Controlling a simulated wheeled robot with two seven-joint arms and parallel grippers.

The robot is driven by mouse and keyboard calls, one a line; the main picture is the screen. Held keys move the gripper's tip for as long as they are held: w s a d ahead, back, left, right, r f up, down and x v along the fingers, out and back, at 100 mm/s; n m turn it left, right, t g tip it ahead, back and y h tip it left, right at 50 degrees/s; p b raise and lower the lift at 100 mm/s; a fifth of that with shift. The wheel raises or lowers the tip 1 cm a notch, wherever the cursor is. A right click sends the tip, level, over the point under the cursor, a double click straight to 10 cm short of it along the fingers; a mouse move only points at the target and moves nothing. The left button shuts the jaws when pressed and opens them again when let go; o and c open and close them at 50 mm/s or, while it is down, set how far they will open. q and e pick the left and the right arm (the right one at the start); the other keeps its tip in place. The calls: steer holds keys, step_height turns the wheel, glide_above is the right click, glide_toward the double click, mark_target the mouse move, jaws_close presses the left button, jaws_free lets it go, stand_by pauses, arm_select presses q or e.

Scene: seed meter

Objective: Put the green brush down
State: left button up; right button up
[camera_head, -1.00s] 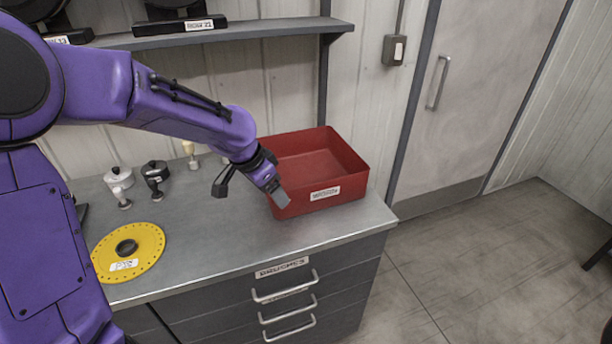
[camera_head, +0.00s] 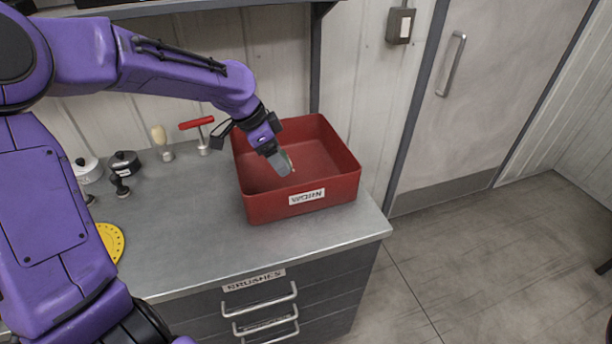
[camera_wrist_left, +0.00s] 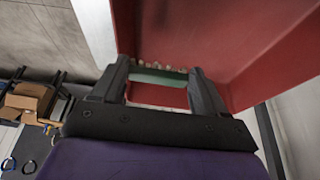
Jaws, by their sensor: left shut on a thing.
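The green brush (camera_wrist_left: 160,78) shows in the left wrist view as a green strip with pale bristles between the two fingers. My left gripper (camera_wrist_left: 158,88) is shut on it. In the head view, my left gripper (camera_head: 283,162) is over the open red bin (camera_head: 302,205), with its fingertips above the inside of the bin. Only a tiny bit of the brush shows there, beside the fingertips; the rest is hidden. I cannot tell whether the brush touches the bin. My right gripper is not in view.
The bin stands on the grey counter (camera_head: 190,235), near its right end. A red T-handled tool (camera_head: 198,124), a pale-handled tool (camera_head: 161,142), a black-lidded pot (camera_head: 124,163) and a yellow disc (camera_head: 110,240) are to the left. The counter front of the bin is bare.

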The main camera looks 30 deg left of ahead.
arm_select(q)
steer(key=shift+w+f+p, duration=0.35)
steer(key=shift+w+p, duration=0.5)
steer(key=shift+p, duration=0.1)
steer(key=w+f+p, duration=0.1)
steer(key=w+f, duration=0.1)
steer(key=w, duration=0.2)
steer(key=p, duration=0.2)
glide_above(312, 178)
steer(key=s, duration=0.1)
steer(key=f, duration=0.3)
steer(key=a+f, duration=0.1)
steer(key=f, duration=0.1)
steer(key=shift+s+f, duration=0.2)
steer(key=shift+f, duration=0.15)
steer(key=f, duration=0.1)
steer(key=f+p, duration=0.1)
steer(key=f, duration=0.1)
steer(key=shift+w+d+f+p, duration=0.1)
steer(key=shift+w+f+p, duration=0.1)
steer(key=shift+p, duration=0.1)
steer(key=shift+f, duration=0.3)
steer(key=o, duration=1)
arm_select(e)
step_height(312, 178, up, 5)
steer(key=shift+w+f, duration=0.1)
arm_select(q)
steer(key=shift+o, duration=0.2)
